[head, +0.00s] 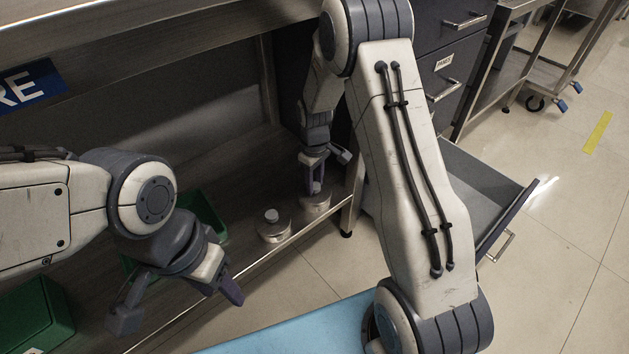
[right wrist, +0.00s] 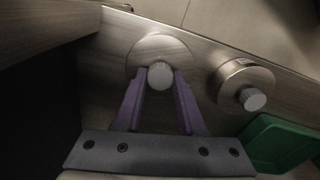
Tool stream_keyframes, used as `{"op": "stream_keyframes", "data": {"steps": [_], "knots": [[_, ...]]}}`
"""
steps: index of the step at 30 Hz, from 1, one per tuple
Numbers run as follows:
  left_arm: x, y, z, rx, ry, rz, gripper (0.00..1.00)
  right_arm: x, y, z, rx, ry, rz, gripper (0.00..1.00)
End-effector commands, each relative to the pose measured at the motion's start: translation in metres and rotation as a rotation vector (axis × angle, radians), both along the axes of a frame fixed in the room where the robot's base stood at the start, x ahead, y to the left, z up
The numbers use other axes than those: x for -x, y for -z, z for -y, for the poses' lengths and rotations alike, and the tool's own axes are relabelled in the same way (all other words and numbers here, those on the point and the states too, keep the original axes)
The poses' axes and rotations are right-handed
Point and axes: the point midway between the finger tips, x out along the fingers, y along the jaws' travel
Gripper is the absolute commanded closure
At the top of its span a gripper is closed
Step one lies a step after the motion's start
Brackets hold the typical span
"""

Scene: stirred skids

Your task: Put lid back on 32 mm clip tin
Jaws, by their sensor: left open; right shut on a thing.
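My right gripper (head: 315,190) is inside the low shelf space, shut on a pale round knob that also shows in the right wrist view (right wrist: 160,75). The knob belongs to a round metal lid (right wrist: 152,46), seen between and beyond the purple fingers (right wrist: 158,78). A metal tin (head: 316,204) shows at the gripper's tips in the head view; whether the lid sits fully on it I cannot tell. A second metal tin (head: 273,231) with a pale knob stands beside it, also in the right wrist view (right wrist: 243,82). No size label is readable. My left gripper (head: 180,306) is open and empty.
Green bins (head: 38,318) stand on the shelf at the left, one partly behind my left gripper. The shelf's metal front edge (head: 240,262) runs close past both tins. An open grey drawer (head: 485,195) juts out at the right. A shelf post (head: 352,190) stands right of the tins.

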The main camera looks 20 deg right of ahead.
Motion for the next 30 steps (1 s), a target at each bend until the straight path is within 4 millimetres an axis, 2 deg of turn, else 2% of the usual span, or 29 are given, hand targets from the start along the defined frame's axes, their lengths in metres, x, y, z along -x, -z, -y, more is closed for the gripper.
{"op": "stream_keyframes", "data": {"steps": [5, 6, 8, 9, 15, 16, 18, 30], "knots": [[0.0000, 0.0001, 0.0000, 0.000, 0.000, 0.000, 0.50, -0.0001, 0.0000, -0.0001, 0.000, 0.000, 0.000, 1.00], [0.0000, 0.0001, 0.0000, 0.000, 0.000, 0.000, 0.50, -0.0001, -0.0001, -0.0001, 0.000, 0.000, 0.000, 0.57], [0.0000, 0.0001, 0.0000, 0.000, 0.000, 0.000, 0.50, -0.0001, -0.0001, -0.0001, 0.000, 0.000, 0.000, 0.34], [0.0000, 0.0001, 0.0000, 0.000, 0.000, 0.000, 0.50, -0.0001, -0.0001, 0.0001, 0.000, 0.000, 0.000, 0.26], [0.0000, 0.0001, 0.0000, 0.000, 0.000, 0.000, 0.50, 0.0000, -0.0001, 0.0000, 0.000, 0.000, 0.000, 0.26], [0.0000, 0.0001, 0.0000, 0.000, 0.000, 0.000, 0.50, 0.0000, 0.0000, 0.0000, 0.000, 0.000, 0.000, 0.22], [0.0000, 0.0001, 0.0000, 0.000, 0.000, 0.000, 0.50, 0.0000, 0.0000, 0.0000, 0.000, 0.000, 0.000, 0.00], [0.0000, -0.0066, 0.0000, 0.000, 0.000, 0.000, 0.50, 0.0000, -0.0065, 0.0000, 0.000, 0.000, 0.000, 0.00]]}}
